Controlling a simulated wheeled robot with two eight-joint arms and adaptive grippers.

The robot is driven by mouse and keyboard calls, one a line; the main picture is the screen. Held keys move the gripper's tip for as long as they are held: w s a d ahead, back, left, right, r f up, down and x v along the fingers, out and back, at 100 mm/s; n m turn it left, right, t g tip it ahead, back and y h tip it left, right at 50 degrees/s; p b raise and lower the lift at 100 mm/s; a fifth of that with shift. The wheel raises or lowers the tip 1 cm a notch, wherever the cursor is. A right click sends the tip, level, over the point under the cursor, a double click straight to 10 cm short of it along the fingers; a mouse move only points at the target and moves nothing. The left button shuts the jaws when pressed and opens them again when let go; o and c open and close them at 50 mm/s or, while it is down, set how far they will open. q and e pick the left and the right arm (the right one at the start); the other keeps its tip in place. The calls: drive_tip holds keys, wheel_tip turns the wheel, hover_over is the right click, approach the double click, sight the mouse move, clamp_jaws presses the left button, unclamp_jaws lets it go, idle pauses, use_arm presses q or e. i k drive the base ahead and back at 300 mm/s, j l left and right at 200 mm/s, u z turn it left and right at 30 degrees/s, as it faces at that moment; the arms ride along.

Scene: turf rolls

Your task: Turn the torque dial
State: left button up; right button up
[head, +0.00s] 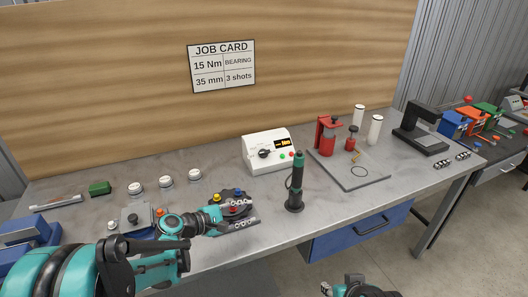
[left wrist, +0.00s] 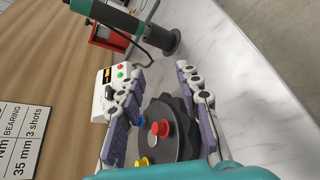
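The torque dial (head: 264,154) is a black knob on the front of a white control box (head: 281,164) with a small lit display and red and green buttons. In the left wrist view the box (left wrist: 118,77) lies beyond one finger, and the dial (left wrist: 110,93) is partly hidden by it. My left gripper (head: 256,214) is open, in front and left of the box, apart from it. Its spread fingers (left wrist: 160,73) are over a dark round plate (left wrist: 166,125) with red, blue and yellow knobs. My right gripper (head: 340,283) is low at the bottom edge, fingertips apart, away from the bench.
A green and black power tool (head: 297,183) stands upright just right of my left gripper, in front of the box. A red press (head: 326,135) stands on a grey plate farther right. Several white-topped round pieces (head: 166,180) line the bench's left. A job card (head: 222,66) hangs behind.

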sight(263, 153)
drive_tip(key=i, duration=1)
